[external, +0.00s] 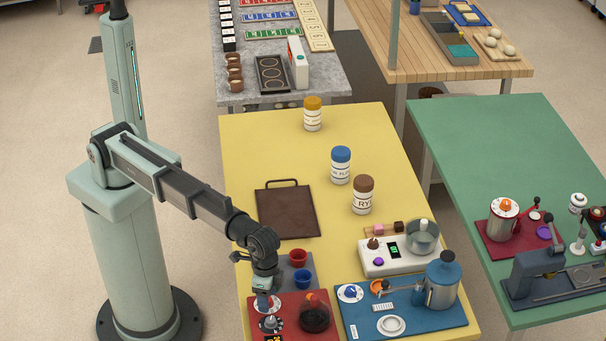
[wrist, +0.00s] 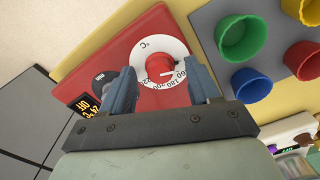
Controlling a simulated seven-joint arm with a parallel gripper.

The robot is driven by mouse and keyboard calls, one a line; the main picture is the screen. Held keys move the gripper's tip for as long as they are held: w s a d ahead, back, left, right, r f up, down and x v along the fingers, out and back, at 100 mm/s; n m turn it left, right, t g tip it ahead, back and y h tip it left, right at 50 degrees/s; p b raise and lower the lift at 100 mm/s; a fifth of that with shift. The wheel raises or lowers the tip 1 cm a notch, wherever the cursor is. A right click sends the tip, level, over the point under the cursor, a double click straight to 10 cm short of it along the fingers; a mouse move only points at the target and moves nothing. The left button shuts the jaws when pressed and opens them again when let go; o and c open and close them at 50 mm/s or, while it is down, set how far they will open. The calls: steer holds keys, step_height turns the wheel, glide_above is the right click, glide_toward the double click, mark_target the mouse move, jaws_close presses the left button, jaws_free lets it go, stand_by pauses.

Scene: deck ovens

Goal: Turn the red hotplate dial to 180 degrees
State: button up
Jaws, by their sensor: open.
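The red hotplate (external: 295,298) stands at the front of the yellow table. Its red dial (wrist: 159,67), in a white ring with printed numbers, shows near the middle of the wrist view. The dial's pointer mark faces right, towards the numbers; the exact setting is too small to read. My gripper (wrist: 158,72) is open, with one finger on each side of the dial in the wrist view. In the external view my gripper (external: 264,300) is low over the hotplate and hides much of the dial. Whether the fingers touch it, I cannot tell.
A second, dark dial (external: 271,323) and a lit display (wrist: 87,106) sit beside the red dial. Red (external: 298,257) and blue cups (external: 302,278) stand behind on a grey mat. A blue station (external: 405,325) adjoins the hotplate.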

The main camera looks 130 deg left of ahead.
steer(key=shift+f, duration=0.1)
steer(key=shift+c, duration=0.2)
steer(key=c, duration=1)
steer(key=m, duration=0.3)
steer(key=shift+m, duration=0.4)
steer(key=m, duration=0.3)
steer(key=shift+m, duration=0.3)
steer(key=m, duration=0.6)
steer(key=shift+m, duration=0.4)
